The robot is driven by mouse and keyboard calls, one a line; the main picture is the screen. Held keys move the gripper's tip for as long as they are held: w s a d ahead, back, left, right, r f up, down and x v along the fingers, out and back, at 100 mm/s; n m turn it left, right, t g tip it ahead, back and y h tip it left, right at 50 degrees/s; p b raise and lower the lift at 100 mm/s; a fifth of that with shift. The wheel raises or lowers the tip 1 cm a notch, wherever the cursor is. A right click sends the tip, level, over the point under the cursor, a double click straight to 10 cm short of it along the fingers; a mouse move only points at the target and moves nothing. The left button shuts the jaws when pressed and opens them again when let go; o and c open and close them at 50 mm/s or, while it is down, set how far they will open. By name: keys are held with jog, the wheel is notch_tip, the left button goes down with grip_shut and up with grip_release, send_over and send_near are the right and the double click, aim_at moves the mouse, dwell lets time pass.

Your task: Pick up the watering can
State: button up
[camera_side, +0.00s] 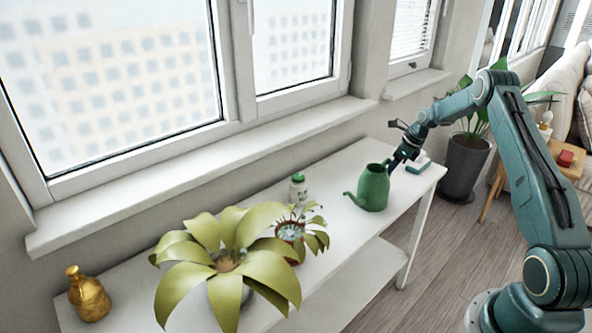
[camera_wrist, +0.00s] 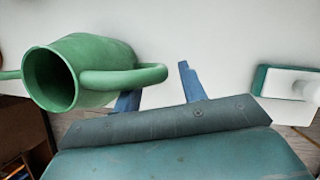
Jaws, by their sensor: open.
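The green watering can (camera_side: 374,190) stands upright on the white table in the side view, its spout pointing left. In the wrist view the can (camera_wrist: 100,52) is at upper left, with its round opening facing the camera and its handle (camera_wrist: 125,78) reaching right. My gripper (camera_wrist: 160,88) is open, with two blue fingers spread. The handle covers part of the left finger, and its outer bend appears between the fingers. Nothing is clamped. In the side view my gripper (camera_side: 393,162) is just right of the can; contact cannot be told.
A green-and-white object (camera_side: 419,166) lies right of my gripper; it also shows in the wrist view (camera_wrist: 290,88). The window wall runs behind the table.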

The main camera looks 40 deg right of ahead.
jog(key=shift+x, duration=1.2)
grip_shut()
